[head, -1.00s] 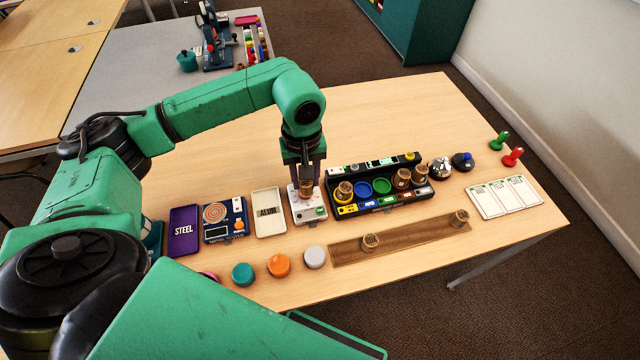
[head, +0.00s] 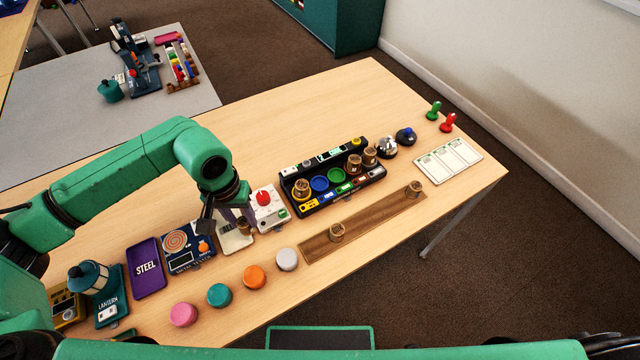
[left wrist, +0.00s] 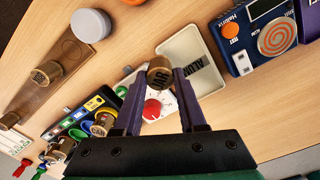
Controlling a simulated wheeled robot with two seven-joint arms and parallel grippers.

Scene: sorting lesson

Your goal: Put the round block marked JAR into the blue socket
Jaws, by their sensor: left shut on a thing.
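My left gripper (head: 240,216) is shut on the round wooden block marked JAR (left wrist: 160,72), whose lettering reads in the left wrist view. In the head view the block (head: 243,226) hangs over the cream ALUM tray (head: 232,240), left of the dark socket rack (head: 312,207). The blue socket (head: 320,184) in the rack is empty. It lies between the yellow socket, which holds a round block (head: 301,188), and the empty green socket (head: 336,176). The blue socket also shows in the left wrist view (left wrist: 77,134). My right gripper is not in view.
A white box with a red dial (head: 265,199) stands between gripper and rack. Two more round blocks (head: 354,163) sit at the rack's right end. A brown strip (head: 375,212) with two blocks lies in front. The table behind the rack is clear.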

